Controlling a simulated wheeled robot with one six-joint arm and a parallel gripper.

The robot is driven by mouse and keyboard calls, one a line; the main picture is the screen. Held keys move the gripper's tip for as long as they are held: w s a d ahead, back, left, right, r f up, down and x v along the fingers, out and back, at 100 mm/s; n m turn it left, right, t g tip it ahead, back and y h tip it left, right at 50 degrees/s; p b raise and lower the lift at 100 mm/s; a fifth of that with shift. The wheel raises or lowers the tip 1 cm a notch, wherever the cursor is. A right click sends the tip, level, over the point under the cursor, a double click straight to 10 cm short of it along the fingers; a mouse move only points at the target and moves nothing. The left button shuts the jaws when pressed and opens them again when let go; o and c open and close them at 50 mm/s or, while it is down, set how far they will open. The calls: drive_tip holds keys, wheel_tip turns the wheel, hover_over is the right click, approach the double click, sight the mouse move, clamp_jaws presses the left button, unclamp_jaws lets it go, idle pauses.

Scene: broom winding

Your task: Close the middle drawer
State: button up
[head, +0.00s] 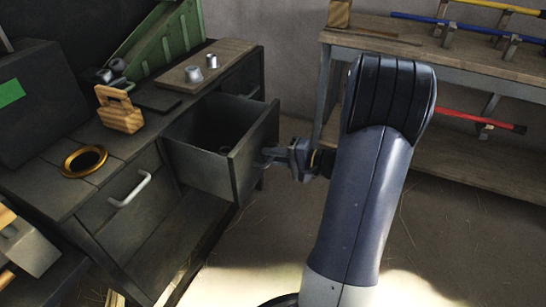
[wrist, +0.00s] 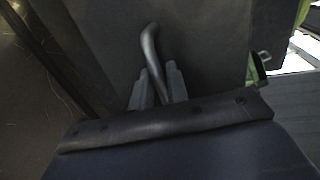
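The middle drawer (head: 212,165) is pulled well out of the dark workbench and is open at the top. Its inside looks dark, with a dark round shape at the bottom. My gripper (head: 268,153) is at the outer face of the drawer front. In the wrist view, the drawer's curved metal handle (wrist: 149,45) runs down between my gripper's two fingers (wrist: 157,80). The fingers are close on both sides of the handle and look shut on it. The handle's lower end is hidden behind the wrist.
A closed drawer with a pale handle (head: 130,190) is left of the open one. The benchtop holds a wooden block tool (head: 119,110), a gold ring (head: 84,161) and a green rack (head: 160,45). A shelf table (head: 480,75) with coloured rods stands at the right.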

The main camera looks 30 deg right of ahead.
drive_tip(key=shift+c, duration=0.4)
clamp_jaws()
drive_tip(key=shift+w+a, duration=0.15)
drive_tip(key=r+b+x, duration=0.1)
drive_tip(key=b+x, duration=0.1)
drive_tip(key=x, duration=0.4)
drive_tip(key=r+b+x, duration=0.1)
drive_tip(key=b+x, duration=0.2)
drive_tip(key=x, duration=0.3)
drive_tip(key=r+b+x, duration=0.1)
drive_tip(key=b+x, duration=0.1)
drive_tip(key=x, duration=0.4)
drive_tip(key=shift+w+a+r+b, duration=0.1)
drive_tip(key=shift+w+a+b, duration=0.2)
drive_tip(key=shift+w, duration=0.1)
drive_tip(key=shift+w+a, duration=0.3)
drive_tip(key=shift+w, duration=0.15)
drive_tip(key=shift+w+r, duration=0.1)
drive_tip(key=shift+r, duration=0.1)
